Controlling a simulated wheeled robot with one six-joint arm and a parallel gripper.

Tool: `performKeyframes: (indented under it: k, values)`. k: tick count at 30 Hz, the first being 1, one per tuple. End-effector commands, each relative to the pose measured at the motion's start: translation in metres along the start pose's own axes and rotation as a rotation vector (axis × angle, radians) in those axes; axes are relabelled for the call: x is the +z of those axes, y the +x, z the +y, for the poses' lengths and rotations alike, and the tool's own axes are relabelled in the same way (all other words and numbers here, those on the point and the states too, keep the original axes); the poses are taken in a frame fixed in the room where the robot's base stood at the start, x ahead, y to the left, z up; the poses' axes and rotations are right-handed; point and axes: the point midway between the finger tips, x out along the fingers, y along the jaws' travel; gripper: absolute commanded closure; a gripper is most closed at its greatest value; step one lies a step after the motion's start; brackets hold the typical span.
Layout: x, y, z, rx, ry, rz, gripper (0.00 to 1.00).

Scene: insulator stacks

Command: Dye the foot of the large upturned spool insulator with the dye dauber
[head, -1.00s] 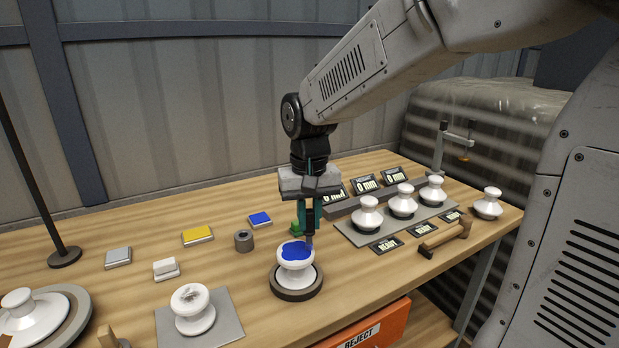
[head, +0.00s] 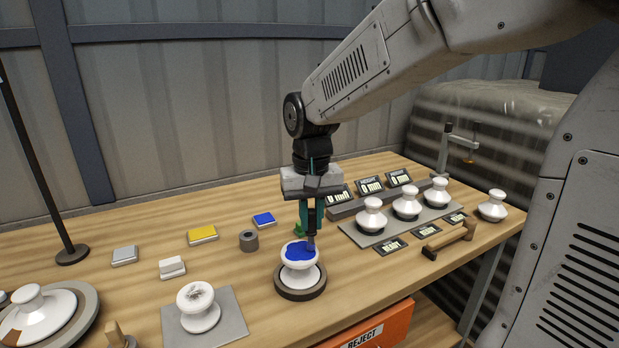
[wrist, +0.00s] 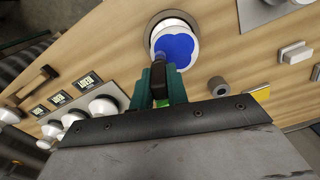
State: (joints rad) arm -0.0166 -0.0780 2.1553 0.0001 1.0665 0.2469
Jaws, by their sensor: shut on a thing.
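The large upturned spool insulator (head: 302,272) stands on a dark round ring stand (head: 300,289) at the middle front of the bench. Its upward face carries a large blue dye patch (head: 296,251) with a white rim left around it. In the wrist view the blue patch (wrist: 176,49) covers most of the round face. My gripper (head: 311,212) is above it, shut on the dark dye dauber (head: 311,228). The dauber's tip is at the right side of the blue patch and seems to touch it. The dauber also shows between the fingers in the wrist view (wrist: 158,80).
A white insulator (head: 199,310) with a dark mark stands on a grey mat at left. Several insulators stand on a grey plate (head: 385,235) at right. Blue (head: 264,219) and yellow pads (head: 203,235) and a grey cylinder (head: 249,241) lie behind. An orange reject bin (head: 372,335) is below the front edge.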

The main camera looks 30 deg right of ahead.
Motion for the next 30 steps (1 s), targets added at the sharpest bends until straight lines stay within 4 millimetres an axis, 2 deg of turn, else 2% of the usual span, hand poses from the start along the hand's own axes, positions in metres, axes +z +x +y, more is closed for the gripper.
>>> performKeyframes:
  k: [1, 19, 24, 30]
  values:
    - [-0.001, -0.015, -0.001, -0.002, -0.001, 0.008, 1.0]
    - [0.0, -0.067, 0.0, -0.001, 0.001, 0.004, 1.0]
    - [0.0, -0.075, 0.0, -0.001, 0.001, 0.002, 1.0]
    - [0.0, -0.075, 0.0, -0.001, 0.001, 0.002, 1.0]
